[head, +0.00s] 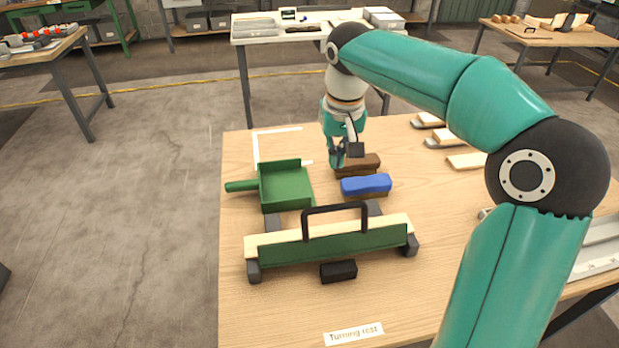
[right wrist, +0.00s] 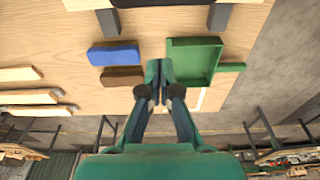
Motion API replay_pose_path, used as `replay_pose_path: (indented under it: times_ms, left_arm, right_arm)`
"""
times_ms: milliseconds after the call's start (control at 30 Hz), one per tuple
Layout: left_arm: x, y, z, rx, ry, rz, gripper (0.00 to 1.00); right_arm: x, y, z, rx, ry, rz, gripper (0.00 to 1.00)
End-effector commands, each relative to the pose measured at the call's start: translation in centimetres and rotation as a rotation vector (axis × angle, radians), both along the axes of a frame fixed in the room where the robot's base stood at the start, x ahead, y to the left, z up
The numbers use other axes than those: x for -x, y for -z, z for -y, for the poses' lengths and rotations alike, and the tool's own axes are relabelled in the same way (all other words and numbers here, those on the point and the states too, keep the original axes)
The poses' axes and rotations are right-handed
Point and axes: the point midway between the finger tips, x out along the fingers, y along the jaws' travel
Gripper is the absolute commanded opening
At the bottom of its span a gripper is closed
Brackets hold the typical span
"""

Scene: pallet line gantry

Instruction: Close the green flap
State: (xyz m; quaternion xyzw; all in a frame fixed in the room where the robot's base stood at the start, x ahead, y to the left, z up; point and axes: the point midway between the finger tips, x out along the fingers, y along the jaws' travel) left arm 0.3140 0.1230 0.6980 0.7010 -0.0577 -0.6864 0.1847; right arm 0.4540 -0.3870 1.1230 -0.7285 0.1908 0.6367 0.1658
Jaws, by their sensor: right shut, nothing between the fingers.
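The green flap (head: 352,248) is a long panel on a pale wooden bar with grey feet, near the front of the wooden table. A black arched handle (head: 334,210) stands up from it. Whether the flap is open or shut, I cannot tell. My right gripper (head: 338,160) is shut and empty behind the flap, apart from it, next to a blue block and a brown block. In the right wrist view its fingertips (right wrist: 159,68) are together; the flap is not recognisable there, but grey feet show at the top. My left gripper is not in view.
A green pan (head: 286,188) with a side handle lies left of the gripper. A blue block (head: 366,184) and a brown block (head: 358,163) lie close by. A small black block (head: 338,271) sits in front of the flap. The table's front left is clear.

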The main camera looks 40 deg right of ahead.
Motion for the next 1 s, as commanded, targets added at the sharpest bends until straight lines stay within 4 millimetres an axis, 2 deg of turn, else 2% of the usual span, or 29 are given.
replay_pose_path:
  times_ms: [133,267,700,767,1000]
  left_arm:
    - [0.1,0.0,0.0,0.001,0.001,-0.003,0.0]
    - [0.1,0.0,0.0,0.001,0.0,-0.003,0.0]
    - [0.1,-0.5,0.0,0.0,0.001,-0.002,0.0]
    - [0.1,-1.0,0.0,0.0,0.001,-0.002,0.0]
    - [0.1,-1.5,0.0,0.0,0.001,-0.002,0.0]
  right_arm:
    - [-0.5,0.5,-0.3,0.0,-0.008,-0.001,0.0]
    - [-0.9,2.0,-0.2,0.0,-0.011,-0.006,0.0]
    - [-1.8,10.5,0.2,-0.002,-0.011,-0.008,0.0]
    - [-0.8,9.5,-0.4,0.0,-0.013,-0.001,0.0]
    - [1.3,9.2,-1.5,0.0,-0.012,-0.001,0.0]
